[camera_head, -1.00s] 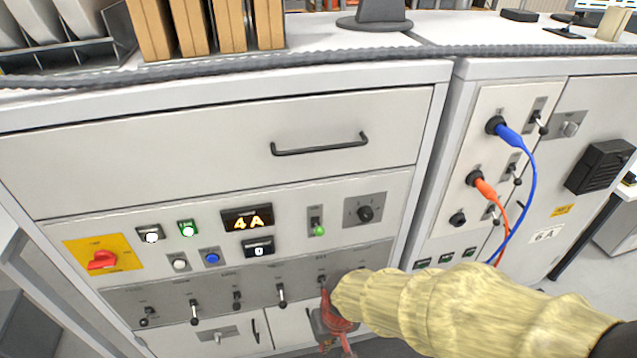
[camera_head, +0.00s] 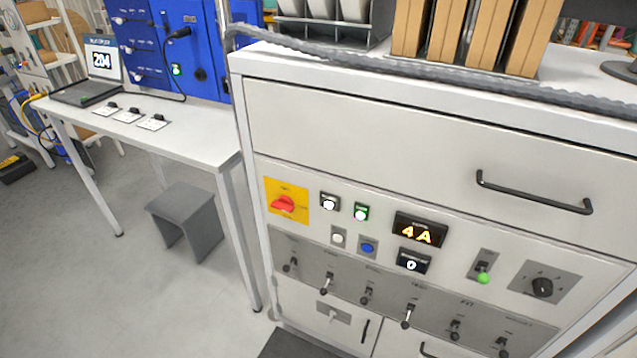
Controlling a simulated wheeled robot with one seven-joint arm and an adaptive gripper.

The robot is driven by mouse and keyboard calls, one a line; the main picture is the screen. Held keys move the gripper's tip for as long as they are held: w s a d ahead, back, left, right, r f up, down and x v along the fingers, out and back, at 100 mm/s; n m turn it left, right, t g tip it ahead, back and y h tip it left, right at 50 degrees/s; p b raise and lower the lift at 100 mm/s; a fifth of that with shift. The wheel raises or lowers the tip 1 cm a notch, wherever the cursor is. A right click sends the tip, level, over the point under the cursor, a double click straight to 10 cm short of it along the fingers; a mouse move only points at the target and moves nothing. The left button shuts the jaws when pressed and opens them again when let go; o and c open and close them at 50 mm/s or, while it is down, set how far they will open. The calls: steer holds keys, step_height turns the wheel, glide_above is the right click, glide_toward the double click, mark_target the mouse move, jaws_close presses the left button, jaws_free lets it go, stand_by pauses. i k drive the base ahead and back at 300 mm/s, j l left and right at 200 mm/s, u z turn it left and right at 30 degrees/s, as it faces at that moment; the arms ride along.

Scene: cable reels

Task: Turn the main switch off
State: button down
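The main switch appears to be the red rotary knob (camera_head: 283,204) on a yellow plate (camera_head: 299,214), at the left end of the cabinet's front panel. The small lettering on the plate is too blurred to read. The knob's handle lies roughly level, slightly tilted. Nothing touches it. My gripper and arm are outside the view.
A white table (camera_head: 190,140) and grey stool (camera_head: 187,220) stand left. Floor (camera_head: 90,270) is clear there.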

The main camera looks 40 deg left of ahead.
mark_target(285, 204)
steer(key=u, duration=1.9)
steer(key=i+l+z, duration=0.2)
steer(key=i+l, duration=0.25)
steer(key=i, duration=0.1)
